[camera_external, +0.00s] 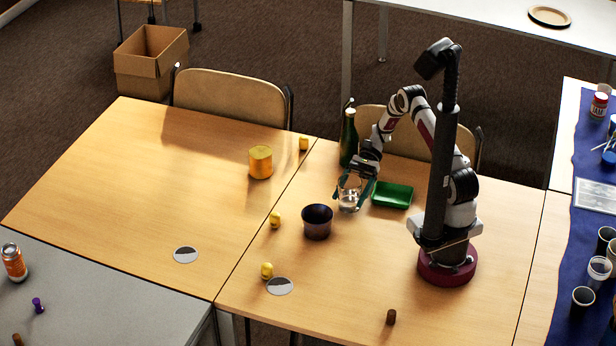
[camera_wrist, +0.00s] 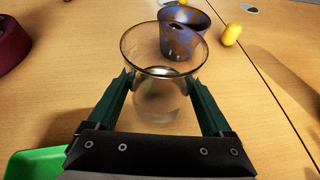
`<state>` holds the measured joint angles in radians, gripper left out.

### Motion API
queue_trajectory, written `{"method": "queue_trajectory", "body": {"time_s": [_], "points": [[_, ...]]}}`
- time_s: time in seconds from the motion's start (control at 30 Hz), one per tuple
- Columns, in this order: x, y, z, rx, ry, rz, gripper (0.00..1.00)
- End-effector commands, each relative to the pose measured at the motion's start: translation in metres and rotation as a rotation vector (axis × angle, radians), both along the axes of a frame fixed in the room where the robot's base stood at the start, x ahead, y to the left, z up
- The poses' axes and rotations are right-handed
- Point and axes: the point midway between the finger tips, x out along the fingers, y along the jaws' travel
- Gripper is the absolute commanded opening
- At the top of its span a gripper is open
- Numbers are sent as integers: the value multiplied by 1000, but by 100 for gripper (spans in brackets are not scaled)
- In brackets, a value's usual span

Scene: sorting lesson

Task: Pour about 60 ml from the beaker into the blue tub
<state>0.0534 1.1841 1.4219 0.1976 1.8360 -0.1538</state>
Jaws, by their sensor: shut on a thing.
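The beaker (camera_external: 349,196) is clear glass and stands upright between the fingers of my gripper (camera_external: 360,188). In the wrist view, the gripper (camera_wrist: 165,108) is shut on the beaker (camera_wrist: 160,95), a finger on each side. A little clear liquid seems to lie low in it; the amount is hard to tell. A dark blue-purple tub (camera_external: 317,222) stands in front and to the left of the beaker in the external view. In the wrist view, this mottled tub (camera_wrist: 183,38) is just beyond the beaker's rim and partly hidden by it.
A green tray (camera_external: 392,195) lies right of the beaker, and a green bottle (camera_external: 349,138) stands behind it. Flat white discs (camera_external: 279,286) lie near the front. Table between tub and my base is clear.

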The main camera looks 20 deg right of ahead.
Motion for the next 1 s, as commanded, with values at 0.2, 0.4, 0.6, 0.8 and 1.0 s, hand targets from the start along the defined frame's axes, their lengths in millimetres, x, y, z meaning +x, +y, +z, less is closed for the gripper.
{"method": "queue_trajectory", "body": {"time_s": [0.2, 0.4, 0.6, 0.8, 1.0], "points": [[-2, 4, 4, -78, -32, 0, 15], [-4, 11, 7, -195, -78, 1, 15], [-7, 18, 10, -315, -125, 0, 15], [-11, 27, 12, -436, -173, 1, 15], [-14, 36, 39, -556, -225, 1, 15]]}}
